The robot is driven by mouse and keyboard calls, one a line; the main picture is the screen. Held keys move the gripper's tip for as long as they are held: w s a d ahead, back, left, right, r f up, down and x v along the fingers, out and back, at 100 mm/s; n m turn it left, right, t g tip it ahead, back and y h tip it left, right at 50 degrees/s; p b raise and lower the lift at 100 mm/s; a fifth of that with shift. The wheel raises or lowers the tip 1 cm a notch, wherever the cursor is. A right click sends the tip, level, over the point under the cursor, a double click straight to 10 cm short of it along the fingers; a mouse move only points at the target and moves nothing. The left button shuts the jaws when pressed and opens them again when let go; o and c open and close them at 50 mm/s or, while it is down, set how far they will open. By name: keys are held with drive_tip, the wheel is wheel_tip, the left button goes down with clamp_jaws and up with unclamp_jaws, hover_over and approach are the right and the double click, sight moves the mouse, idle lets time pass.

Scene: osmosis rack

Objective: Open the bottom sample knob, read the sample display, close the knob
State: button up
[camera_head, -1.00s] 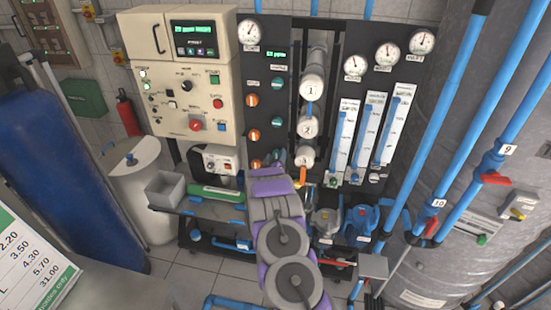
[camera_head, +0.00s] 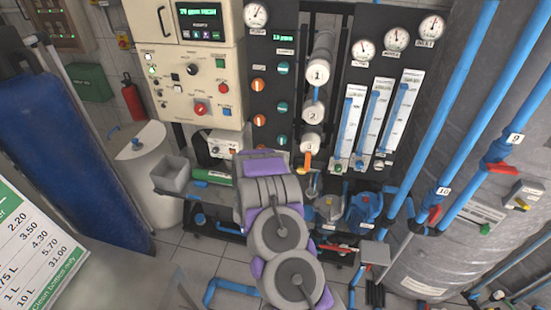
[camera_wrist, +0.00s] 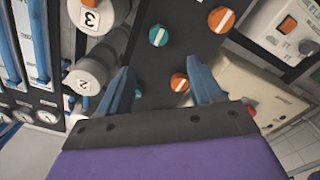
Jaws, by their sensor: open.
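The dark panel (camera_head: 270,52) carries a column of orange knobs and a column of teal knobs, with a small green-lit display (camera_head: 283,38) above the teal ones. In the head view, a teal knob (camera_head: 282,140) is lowest in its column, just above my arm's end. The wrist view is upside down. It shows an orange knob (camera_wrist: 220,20), a teal knob (camera_wrist: 158,36) and another orange knob (camera_wrist: 180,82). My gripper (camera_wrist: 158,65) is open and empty, its blue fingers spread before the panel, apart from the knobs. Knob labels are too small to read.
White cylinders numbered 1 to 3 (camera_head: 317,72) stand right of the knobs, with an orange handle (camera_head: 307,160) below. Blue flow tubes (camera_head: 377,120) and gauges (camera_head: 396,39) are further right. A beige control box (camera_head: 190,90) stands left. A grey bin (camera_head: 172,172) is lower left.

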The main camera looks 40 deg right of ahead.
drive_tip(key=shift+v, duration=1.6)
drive_tip(key=shift+w, duration=0.15)
